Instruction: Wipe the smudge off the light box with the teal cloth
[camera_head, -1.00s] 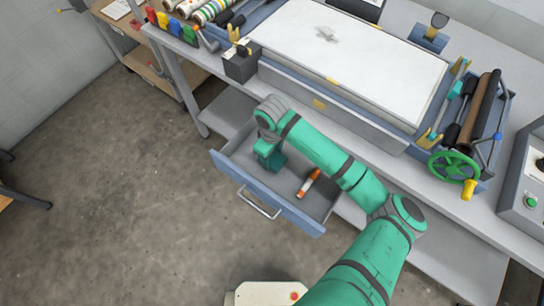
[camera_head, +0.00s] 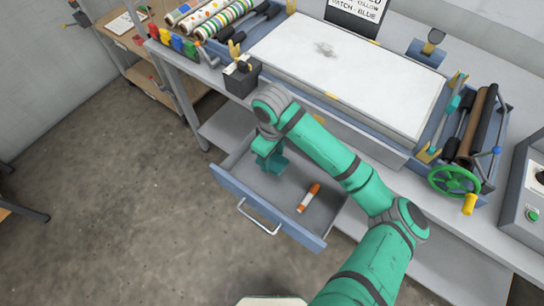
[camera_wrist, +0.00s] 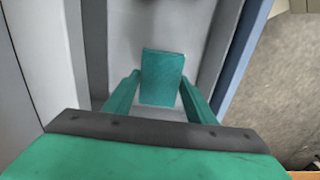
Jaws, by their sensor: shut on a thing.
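The teal cloth (camera_wrist: 162,78) is a small folded block between the two fingers of my gripper (camera_wrist: 160,90) in the wrist view. My gripper is shut on it inside the open drawer. In the head view my gripper (camera_head: 272,163) is low at the drawer's left side, where cloth and fingers are hard to tell apart. The light box (camera_head: 370,75) is a white flat panel on the bench above the drawer. The grey smudge (camera_head: 325,49) lies on its upper left part.
The blue-fronted drawer (camera_head: 262,212) stands pulled out and holds an orange and white tube (camera_head: 309,197). A dark box with a yellow-topped switch (camera_head: 241,76) stands on the bench edge. A green handwheel (camera_head: 454,181) is at the right.

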